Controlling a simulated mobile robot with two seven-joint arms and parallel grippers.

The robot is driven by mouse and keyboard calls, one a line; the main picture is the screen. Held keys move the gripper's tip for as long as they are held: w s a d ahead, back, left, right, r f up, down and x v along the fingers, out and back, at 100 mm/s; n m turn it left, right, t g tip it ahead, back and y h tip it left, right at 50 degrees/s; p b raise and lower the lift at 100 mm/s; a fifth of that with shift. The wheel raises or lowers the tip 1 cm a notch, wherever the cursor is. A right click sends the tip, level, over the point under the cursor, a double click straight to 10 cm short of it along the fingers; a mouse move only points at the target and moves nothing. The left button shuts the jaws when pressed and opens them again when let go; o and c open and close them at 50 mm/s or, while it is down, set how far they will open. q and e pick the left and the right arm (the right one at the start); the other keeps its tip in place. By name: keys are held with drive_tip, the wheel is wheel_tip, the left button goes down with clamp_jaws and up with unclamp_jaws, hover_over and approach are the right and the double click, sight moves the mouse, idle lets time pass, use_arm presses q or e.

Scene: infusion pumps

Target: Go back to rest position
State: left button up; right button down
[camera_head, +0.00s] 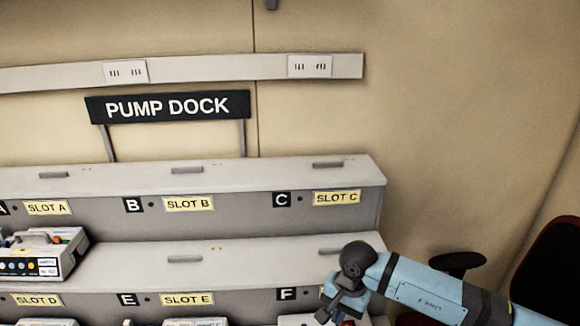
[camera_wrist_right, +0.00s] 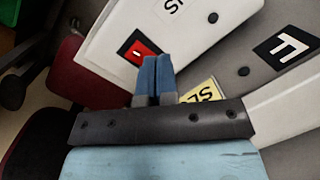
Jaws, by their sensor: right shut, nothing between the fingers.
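My right gripper shows in the right wrist view (camera_wrist_right: 155,76). Its two blue fingers are closed together with nothing between them. In the head view my right arm comes in from the lower right, and the gripper (camera_head: 330,304) hangs at the bottom, by the right end of the dock near the F label (camera_head: 287,294). In the wrist view the fingertips overlap a white surface beside a red square in a black frame (camera_wrist_right: 137,53); I cannot tell whether they touch it. My left gripper is not in view.
The stepped grey pump dock (camera_head: 225,260) fills the lower left under a PUMP DOCK sign (camera_head: 168,107). A white pump (camera_head: 45,255) stands on its lower step at left. Several units show at the bottom edge. A dark red chair (camera_head: 552,262) stands at right.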

drive_tip(key=s+a+m+g+y+p, duration=0.15)
drive_tip(key=s+a+m+y, duration=0.25)
drive_tip(key=s+a+y, duration=0.4)
drive_tip(key=s+a+r+m+t+y+p, duration=0.15)
drive_tip(key=s+a+r+m+y, duration=0.25)
drive_tip(key=a+r+m+y, duration=0.55)
drive_tip(key=d+f+n+t+h+p, duration=0.15)
drive_tip(key=d+n+t+h, duration=0.35)
drive_tip(key=n, duration=0.7)
drive_tip(key=d+f+n+t+h, duration=0.25)
drive_tip(key=d+n+t, duration=0.3)
drive_tip(key=n, duration=0.65)
drive_tip(key=d+f+n+t+h+p, duration=0.1)
drive_tip(key=d+f+n+t+h, duration=0.35)
drive_tip(key=n, duration=0.75)
drive_tip(key=s+d+f+m+g+h, duration=0.3)
drive_tip(key=s+d+f+m, duration=0.5)
drive_tip(key=m, duration=0.5)
drive_tip(key=s+f+h, duration=0.1)
drive_tip(key=s, duration=0.1)
drive_tip(key=shift+s+d, duration=0.35)
drive_tip(key=shift+a, duration=0.1)
